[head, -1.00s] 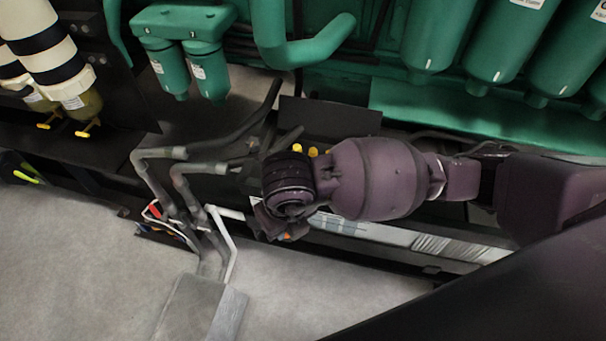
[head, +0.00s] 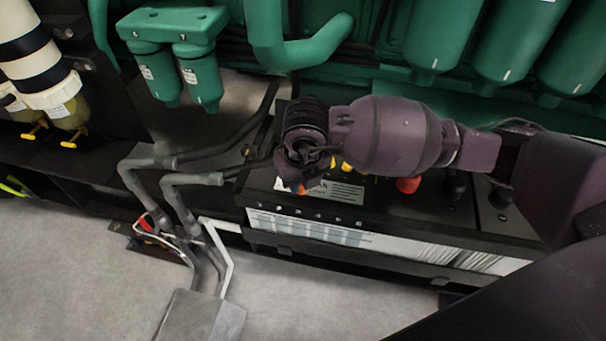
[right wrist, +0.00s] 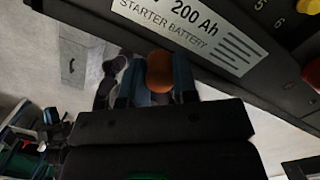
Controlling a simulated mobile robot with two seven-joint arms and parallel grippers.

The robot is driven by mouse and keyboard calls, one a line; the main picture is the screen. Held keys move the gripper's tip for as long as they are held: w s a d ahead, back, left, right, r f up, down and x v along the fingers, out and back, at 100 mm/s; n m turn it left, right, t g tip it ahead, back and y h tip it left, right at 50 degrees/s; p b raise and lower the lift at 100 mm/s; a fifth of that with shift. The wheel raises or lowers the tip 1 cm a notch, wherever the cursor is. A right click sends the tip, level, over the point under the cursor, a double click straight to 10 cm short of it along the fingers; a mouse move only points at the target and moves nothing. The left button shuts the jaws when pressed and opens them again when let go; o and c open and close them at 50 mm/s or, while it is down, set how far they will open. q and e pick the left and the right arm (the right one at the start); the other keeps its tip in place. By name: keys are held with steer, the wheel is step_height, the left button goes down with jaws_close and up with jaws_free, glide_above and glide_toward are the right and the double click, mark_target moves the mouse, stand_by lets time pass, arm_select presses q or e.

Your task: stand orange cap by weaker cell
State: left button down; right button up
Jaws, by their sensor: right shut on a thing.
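My right gripper (head: 303,187) is shut on a small rounded orange cap (right wrist: 160,72), held between its two fingers in the right wrist view. In the head view a bit of the orange cap (head: 302,190) shows under the gripper, over the front left part of a black starter battery (head: 470,222). Its label (right wrist: 190,25) reads 200 Ah. Yellow cell caps (head: 346,167) on top are partly hidden by my right arm. The numbers 5 and 6 show near them in the wrist view. I cannot tell which cell is weaker. My left gripper is not in view.
A red terminal cover (head: 408,185) stands on the battery top, right of the yellow caps. Grey conduits (head: 140,185) rise left of the battery from a grey box (head: 203,318). Green engine pipework (head: 300,42) and cylinders (head: 440,35) lie behind.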

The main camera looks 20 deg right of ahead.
steer(key=shift+w+d+f, duration=0.1)
steer(key=shift+w+d, duration=0.5)
steer(key=shift+w, duration=0.25)
steer(key=shift+w+d, duration=0.2)
steer(key=shift+w, duration=0.1)
steer(key=f, duration=0.1)
steer(key=f+b, duration=0.1)
steer(key=f, duration=0.1)
steer(key=shift+w+d+b, duration=0.25)
steer(key=shift+w+b, duration=0.05)
steer(key=shift+b, duration=0.05)
steer(key=shift+f, duration=0.35)
steer(key=shift+w, duration=0.1)
steer(key=shift+r, duration=0.2)
steer(key=shift+f, duration=0.15)
